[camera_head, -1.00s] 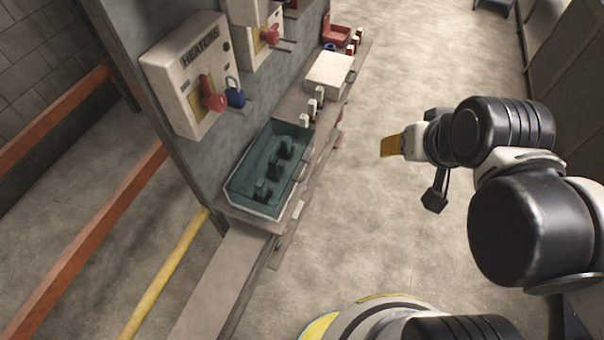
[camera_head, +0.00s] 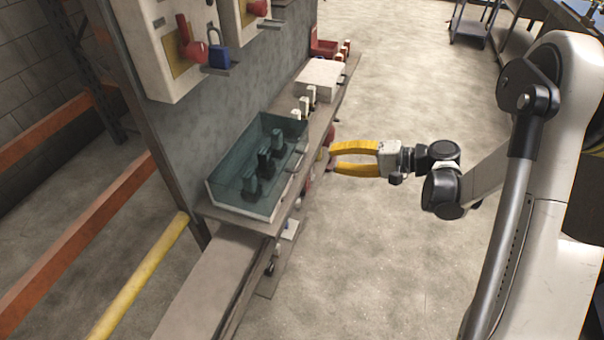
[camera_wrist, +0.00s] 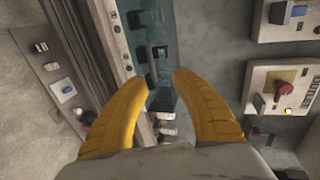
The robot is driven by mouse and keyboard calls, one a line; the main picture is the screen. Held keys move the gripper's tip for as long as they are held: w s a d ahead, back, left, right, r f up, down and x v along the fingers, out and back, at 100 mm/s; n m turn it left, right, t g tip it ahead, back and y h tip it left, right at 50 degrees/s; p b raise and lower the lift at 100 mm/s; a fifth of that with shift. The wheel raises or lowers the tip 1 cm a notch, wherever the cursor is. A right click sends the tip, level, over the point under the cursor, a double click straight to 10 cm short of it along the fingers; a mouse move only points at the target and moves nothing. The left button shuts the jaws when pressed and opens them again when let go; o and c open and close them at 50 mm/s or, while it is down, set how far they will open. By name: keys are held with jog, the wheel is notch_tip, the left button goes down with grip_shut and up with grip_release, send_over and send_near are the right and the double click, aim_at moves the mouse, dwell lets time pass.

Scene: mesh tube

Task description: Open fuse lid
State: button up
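The fuse box (camera_head: 236,213) sits on the shelf against the grey panel. Its clear teal lid (camera_head: 240,150) is shut over several dark upright fuses. A slim handle (camera_head: 298,157) shows on the side of the lid facing the aisle. My gripper (camera_head: 332,157) is open, its yellow fingers pointing left, just right of the box's far end. In the wrist view my gripper (camera_wrist: 160,76) is spread with nothing between its fingertips, and the teal lid (camera_wrist: 160,40) shows beyond and between them. I see no clear contact with the lid or handle.
A white box (camera_head: 320,80) and a red holder (camera_head: 326,46) stand farther along the shelf (camera_head: 312,130). A switch box with a red handle (camera_head: 190,45) and blue padlock (camera_head: 218,57) hangs above. A yellow rail (camera_head: 140,275) is at lower left.

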aim_at(301, 162)
jog(key=shift+y, duration=0.5)
jog(key=w+a+f+b, duration=0.1)
jog(key=a, duration=0.2)
jog(key=w+a+f+b, duration=0.1)
jog(key=a+f, duration=0.1)
jog(key=a, duration=0.1)
jog(key=w+a+f+b, duration=0.1)
jog(key=a+f+b, duration=0.1)
jog(key=a, duration=0.1)
jog(key=shift+w+a, duration=0.2)
jog(key=shift+a, duration=0.05)
grip_shut()
